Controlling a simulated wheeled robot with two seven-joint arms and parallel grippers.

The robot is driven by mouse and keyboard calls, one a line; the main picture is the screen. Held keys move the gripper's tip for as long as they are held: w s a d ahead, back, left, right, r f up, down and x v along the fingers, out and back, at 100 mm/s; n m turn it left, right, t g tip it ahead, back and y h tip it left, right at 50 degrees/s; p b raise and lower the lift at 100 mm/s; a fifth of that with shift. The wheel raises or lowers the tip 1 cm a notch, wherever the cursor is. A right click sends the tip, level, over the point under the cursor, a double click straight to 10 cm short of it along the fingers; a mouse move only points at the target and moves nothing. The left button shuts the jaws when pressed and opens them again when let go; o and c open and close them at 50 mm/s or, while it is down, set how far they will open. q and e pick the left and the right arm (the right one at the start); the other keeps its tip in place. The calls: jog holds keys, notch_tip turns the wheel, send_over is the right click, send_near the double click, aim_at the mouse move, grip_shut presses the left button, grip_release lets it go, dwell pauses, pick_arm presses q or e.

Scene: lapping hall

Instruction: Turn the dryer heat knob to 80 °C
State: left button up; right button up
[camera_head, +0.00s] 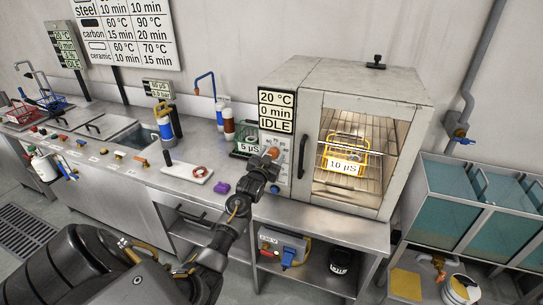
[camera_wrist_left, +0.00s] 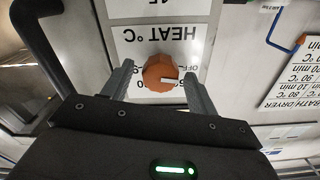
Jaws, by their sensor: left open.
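The dryer (camera_head: 412,90) is a grey box on the steel bench, with a glass door and a display (camera_head: 277,111) reading 20 °C, 0 min, IDLE. Its orange heat knob (camera_wrist_left: 160,73) shows in the left wrist view, under a label reading HEAT °C that appears upside down. My left gripper (camera_wrist_left: 160,88) is open, with one finger on each side of the knob. In the head view my left gripper (camera_head: 268,160) is at the dryer's front panel and partly hides it. My right gripper is not in view.
A yellow basket (camera_head: 345,157) tagged 10 µS stands inside the dryer. The dryer's door handle (camera_head: 301,157) is close to the right of my left gripper. A purple object (camera_head: 221,188) and a white board (camera_head: 187,171) lie on the bench to the left.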

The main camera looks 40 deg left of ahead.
pick_arm(q)
jog(key=shift+c, duration=0.5)
jog(key=c, duration=0.9)
